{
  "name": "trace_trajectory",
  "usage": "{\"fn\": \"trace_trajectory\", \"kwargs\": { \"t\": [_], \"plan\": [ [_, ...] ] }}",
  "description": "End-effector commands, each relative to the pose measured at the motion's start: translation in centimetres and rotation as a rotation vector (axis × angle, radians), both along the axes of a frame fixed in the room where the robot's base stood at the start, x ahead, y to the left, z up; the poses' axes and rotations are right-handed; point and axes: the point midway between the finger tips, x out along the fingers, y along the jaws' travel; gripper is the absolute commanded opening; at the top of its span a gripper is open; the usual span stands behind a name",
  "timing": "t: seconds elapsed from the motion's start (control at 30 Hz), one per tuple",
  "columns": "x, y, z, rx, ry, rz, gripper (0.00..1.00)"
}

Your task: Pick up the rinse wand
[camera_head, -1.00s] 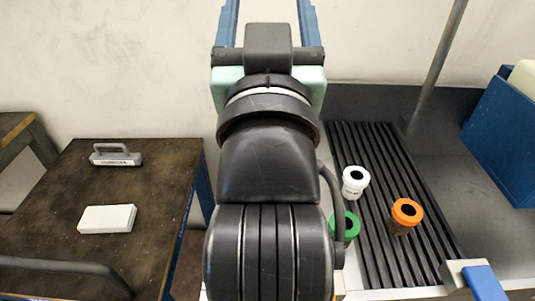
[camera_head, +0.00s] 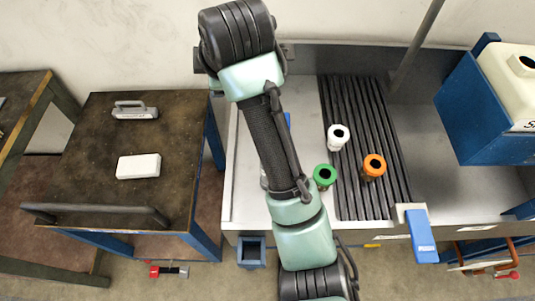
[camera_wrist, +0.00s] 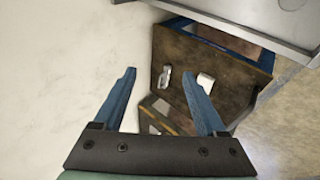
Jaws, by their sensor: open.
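My gripper (camera_wrist: 159,73) shows in the wrist view with its two blue fingers wide apart and nothing between them. In the head view my arm hides the fingers. I cannot pick out the rinse wand for certain in either view. A blue piece with a white block (camera_head: 420,235) hangs at the front edge of the metal bench, right of the ribbed mat. It is apart from my arm.
The bench (camera_head: 232,190) carries a ribbed black mat (camera_head: 340,205) with a white cup (camera_head: 338,137), green cup (camera_head: 324,177) and orange cup (camera_head: 373,167). A blue-framed tank (camera_head: 515,80) stands right. A brown cart (camera_head: 90,150) holds a grey-handled tool (camera_head: 134,111) and white block (camera_head: 138,167).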

Motion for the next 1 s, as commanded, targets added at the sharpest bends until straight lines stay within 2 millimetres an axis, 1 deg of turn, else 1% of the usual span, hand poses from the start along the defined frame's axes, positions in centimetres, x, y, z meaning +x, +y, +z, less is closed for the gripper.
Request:
{"fn": "trace_trajectory", "kwargs": {
  "t": [0.03,0.1,0.2,0.3,0.43,0.57,0.67,0.8,0.9,1.0],
  "plan": [
    [-0.4,-1.0,-1.5,-0.102,0.053,0.093,0.74],
    [-1.5,-2.2,-3.7,-0.229,0.131,0.242,0.74],
    [-3.2,-4.4,-6.3,-0.375,0.246,0.443,0.74],
    [-4.9,-6.7,-8.1,-0.470,0.350,0.614,0.74],
    [-6.5,-8.9,-9.4,-0.528,0.442,0.759,0.74],
    [-7.3,-9.6,-10.4,-0.543,0.477,0.823,0.74],
    [-7.4,-9.6,-12.0,-0.542,0.481,0.832,0.74],
    [-7.4,-9.5,-15.0,-0.542,0.479,0.830,0.74],
    [-7.3,-9.5,-16.6,-0.543,0.477,0.828,0.74],
    [-7.3,-9.6,-17.4,-0.544,0.476,0.828,0.74]
  ]
}}
